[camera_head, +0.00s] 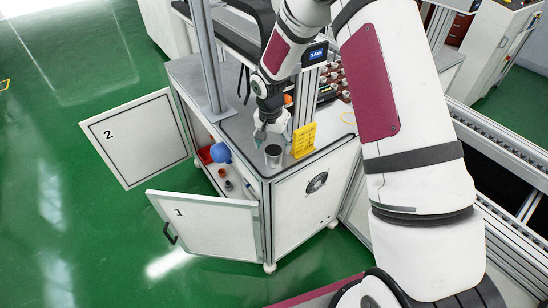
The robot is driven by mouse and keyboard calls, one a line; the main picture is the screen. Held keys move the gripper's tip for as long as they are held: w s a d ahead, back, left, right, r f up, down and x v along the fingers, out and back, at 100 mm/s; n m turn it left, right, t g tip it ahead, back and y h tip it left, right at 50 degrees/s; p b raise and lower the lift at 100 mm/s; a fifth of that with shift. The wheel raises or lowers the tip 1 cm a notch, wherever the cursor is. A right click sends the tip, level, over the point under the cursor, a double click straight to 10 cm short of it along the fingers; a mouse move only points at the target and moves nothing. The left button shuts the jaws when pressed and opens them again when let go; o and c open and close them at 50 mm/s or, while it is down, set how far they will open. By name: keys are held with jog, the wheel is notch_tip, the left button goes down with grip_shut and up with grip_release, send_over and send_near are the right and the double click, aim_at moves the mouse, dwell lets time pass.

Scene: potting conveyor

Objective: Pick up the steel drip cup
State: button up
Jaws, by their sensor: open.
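The steel drip cup (273,157) looks like a small grey cup with a dark inside. It stands upright on the grey worktop near its front corner. My gripper (260,139) is just above and to the left of the cup, pointing down, and is open. The fingers are small in this view, and I cannot tell whether they touch the cup's rim. No object shows between them.
A yellow stand (303,140) is close to the right of the cup. Cabinet doors marked 1 (210,228) and 2 (137,137) hang open below the worktop. A blue round object (220,152) is near the cabinet opening. Red-and-grey parts stand behind.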

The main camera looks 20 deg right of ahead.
aim_at(274, 155)
jog(key=shift+w+d+f+p, duration=0.1)
jog(key=shift+f+p, duration=0.25)
jog(key=shift+f, duration=1.1)
jog(key=shift+w+d+f+p, duration=0.1)
jog(key=shift+f+p, duration=0.2)
jog(key=shift+f, duration=1.1)
jog(key=c, duration=1.3)
